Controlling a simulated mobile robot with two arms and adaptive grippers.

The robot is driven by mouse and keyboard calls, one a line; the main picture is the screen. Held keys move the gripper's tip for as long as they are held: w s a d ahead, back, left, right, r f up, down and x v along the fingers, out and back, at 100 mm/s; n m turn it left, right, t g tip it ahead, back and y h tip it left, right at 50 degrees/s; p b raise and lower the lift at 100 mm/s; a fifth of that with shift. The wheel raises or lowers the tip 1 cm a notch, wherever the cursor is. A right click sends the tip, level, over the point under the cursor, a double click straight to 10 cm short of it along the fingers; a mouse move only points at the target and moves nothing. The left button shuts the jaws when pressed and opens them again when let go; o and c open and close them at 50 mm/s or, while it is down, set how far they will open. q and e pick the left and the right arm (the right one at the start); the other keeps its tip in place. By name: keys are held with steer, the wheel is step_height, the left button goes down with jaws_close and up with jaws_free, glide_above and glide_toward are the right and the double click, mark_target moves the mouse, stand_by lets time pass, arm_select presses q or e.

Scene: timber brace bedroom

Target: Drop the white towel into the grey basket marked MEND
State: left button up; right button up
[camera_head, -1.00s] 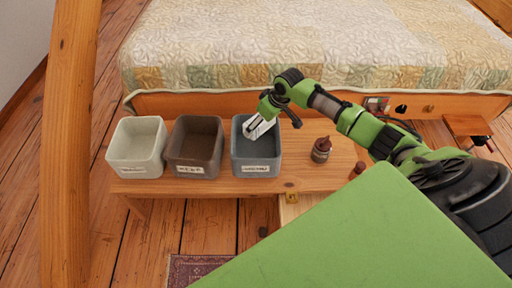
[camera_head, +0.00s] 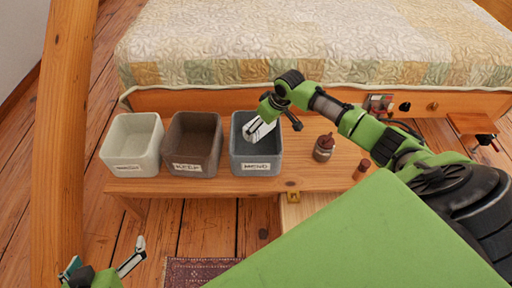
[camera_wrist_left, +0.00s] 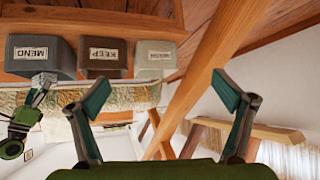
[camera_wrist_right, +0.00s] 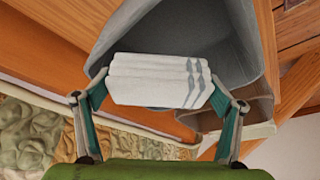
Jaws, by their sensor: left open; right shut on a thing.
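The grey basket marked MEND (camera_head: 236,158) stands at the right of three baskets on the wooden bench. My right gripper (camera_head: 260,132) is at the mouth of this basket, pointing down. It is shut on the folded white towel (camera_wrist_right: 152,80), which has grey stripes near one end. In the right wrist view the towel spans between the fingers, with the grey basket's inside (camera_wrist_right: 195,35) behind it. My left gripper (camera_head: 104,260) is open and empty at the lower left, apart from the baskets. The MEND basket also shows in the left wrist view (camera_wrist_left: 62,62).
The brown KEEP basket (camera_head: 192,143) and a whitish basket (camera_head: 132,142) stand left of the grey one. A timber post (camera_head: 62,150) rises at the left. A quilted bed is behind.

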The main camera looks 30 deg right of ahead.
arm_select(q)
steer(key=shift+w+d+r+t, duration=0.25)
steer(key=shift+w+r+t, duration=0.15)
steer(key=shift+w+r, duration=0.25)
steer(key=shift+w+d+r+t, duration=0.2)
steer(key=shift+w+r+t, duration=0.2)
steer(key=shift+w+r, duration=0.15)
arm_select(e)
steer(key=shift+f, duration=0.2)
steer(key=o, duration=1.1)
steer(key=v, duration=1.2)
arm_select(q)
steer(key=shift+s, duration=0.1)
arm_select(e)
steer(key=shift+s+f, duration=0.1)
